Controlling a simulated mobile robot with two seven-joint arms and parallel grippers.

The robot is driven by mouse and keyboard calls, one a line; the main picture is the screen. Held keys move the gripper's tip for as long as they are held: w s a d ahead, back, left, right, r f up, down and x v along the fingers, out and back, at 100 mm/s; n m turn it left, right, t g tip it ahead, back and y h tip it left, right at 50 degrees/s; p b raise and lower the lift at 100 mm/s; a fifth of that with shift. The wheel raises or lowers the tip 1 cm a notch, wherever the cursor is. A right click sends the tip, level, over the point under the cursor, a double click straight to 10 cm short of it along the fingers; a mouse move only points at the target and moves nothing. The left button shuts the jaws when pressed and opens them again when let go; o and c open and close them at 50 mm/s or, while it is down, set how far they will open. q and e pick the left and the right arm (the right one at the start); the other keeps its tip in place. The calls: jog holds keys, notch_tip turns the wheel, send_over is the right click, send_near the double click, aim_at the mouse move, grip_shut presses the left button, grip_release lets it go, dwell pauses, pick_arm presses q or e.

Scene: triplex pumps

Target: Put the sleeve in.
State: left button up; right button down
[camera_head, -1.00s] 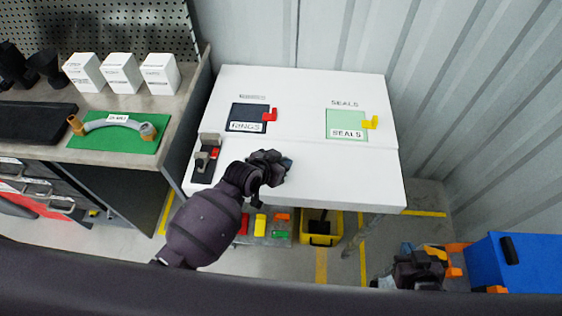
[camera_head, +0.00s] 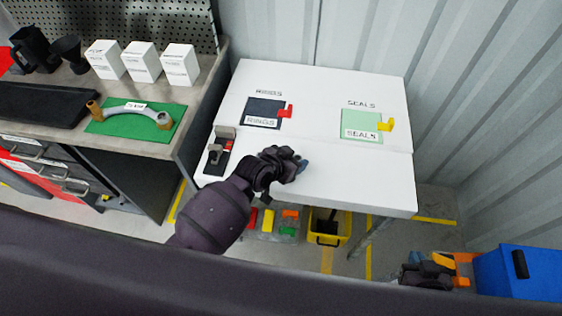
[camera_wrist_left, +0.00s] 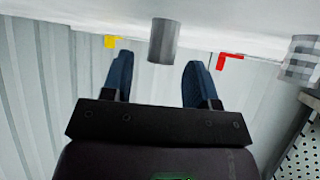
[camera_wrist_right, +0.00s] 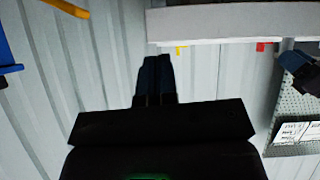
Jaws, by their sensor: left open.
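A plain grey cylinder (camera_wrist_left: 163,41), likely the sleeve, stands on the white table in the left wrist view, where the scene appears upside down. My left gripper (camera_wrist_left: 155,82) is open, and its blue fingers point toward the cylinder, one on each side of it in the picture. I cannot tell whether they reach around it. In the head view my left gripper (camera_head: 300,165) is low over the table's front part, and the cylinder does not show there. My right gripper (camera_wrist_right: 157,60) is shut and empty, off the table's right side; it also shows in the head view (camera_head: 440,272).
The white table (camera_head: 350,185) carries a dark RINGS panel (camera_head: 262,108) with a red handle and a green SEALS panel (camera_head: 358,122) with a yellow handle. A grey fixture (camera_head: 218,152) stands at its left edge. A blue box (camera_head: 520,275) is at lower right. The table's front right is clear.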

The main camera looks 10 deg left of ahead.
pick_arm(q)
jog(key=shift+p+v, duration=0.85)
jog(key=shift+v, duration=5)
jog(key=s+a+f+n+t+y, duration=0.1)
jog(key=s+a+f+n+y, duration=0.1)
jog(key=s+a, duration=0.3)
jog(key=a+f+n, duration=0.1)
jog(key=a, duration=0.2)
jog(key=shift+a+f+t+y, duration=0.2)
jog(key=shift+f+t+y, duration=0.1)
jog(key=shift+t+y, duration=0.1)
jog(key=shift+o, duration=0.4)
jog(key=s+a+f+n+y, duration=0.2)
jog(key=s+a+y, duration=0.1)
jog(key=s+a, duration=0.5)
jog(key=shift+a+n+t+y, duration=0.3)
jog(key=shift+a+n, duration=0.1)
jog(key=shift+a, duration=0.25)
pick_arm(e)
jog(key=r, duration=0.1)
jog(key=w+r, duration=0.1)
jog(key=r, duration=0.1)
jog(key=shift+w+a+r+t, duration=0.1)
jog(key=shift+w+r+t, duration=0.05)
jog(key=shift+w+t, duration=0.15)
